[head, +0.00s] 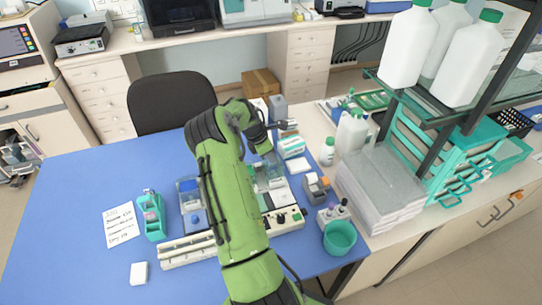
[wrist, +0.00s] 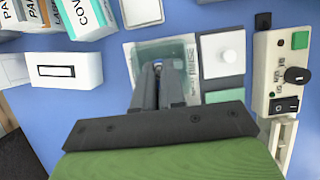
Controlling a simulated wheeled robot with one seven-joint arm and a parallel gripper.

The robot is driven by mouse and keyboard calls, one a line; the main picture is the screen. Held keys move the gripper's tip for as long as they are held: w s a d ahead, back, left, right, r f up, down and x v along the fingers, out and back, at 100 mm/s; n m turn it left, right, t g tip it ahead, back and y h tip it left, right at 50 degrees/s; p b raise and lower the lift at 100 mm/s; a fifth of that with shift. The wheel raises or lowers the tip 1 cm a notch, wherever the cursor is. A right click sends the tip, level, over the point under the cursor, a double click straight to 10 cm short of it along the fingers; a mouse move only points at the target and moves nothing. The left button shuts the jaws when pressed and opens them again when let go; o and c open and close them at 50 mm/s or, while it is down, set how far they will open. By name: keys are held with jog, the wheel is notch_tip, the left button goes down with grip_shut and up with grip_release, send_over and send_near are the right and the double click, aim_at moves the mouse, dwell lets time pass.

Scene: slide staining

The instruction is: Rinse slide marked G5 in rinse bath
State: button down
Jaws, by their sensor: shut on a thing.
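My gripper (wrist: 158,72) points down at the rinse bath (wrist: 136,50), a clear-walled container with a pale greenish inside and a label reading RINSE. The two grey fingers are close together over or inside the bath. They are shut on a thin thing, apparently the slide, which the fingers mostly hide. I cannot read a G5 mark or tell how deep the tips are.
Boxes (wrist: 90,14) stand at upper left. On the blue table (head: 75,200) are a teal holder (head: 151,218), a written note (head: 120,225) and a teal cup (head: 340,238). The table's left is clear.

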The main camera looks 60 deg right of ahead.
dwell(0.5)
notch_tip(320, 180, up, 10)
jog(key=p, duration=0.7)
jog(key=shift+a+f, duration=0.1)
jog(key=shift+f, duration=0.15)
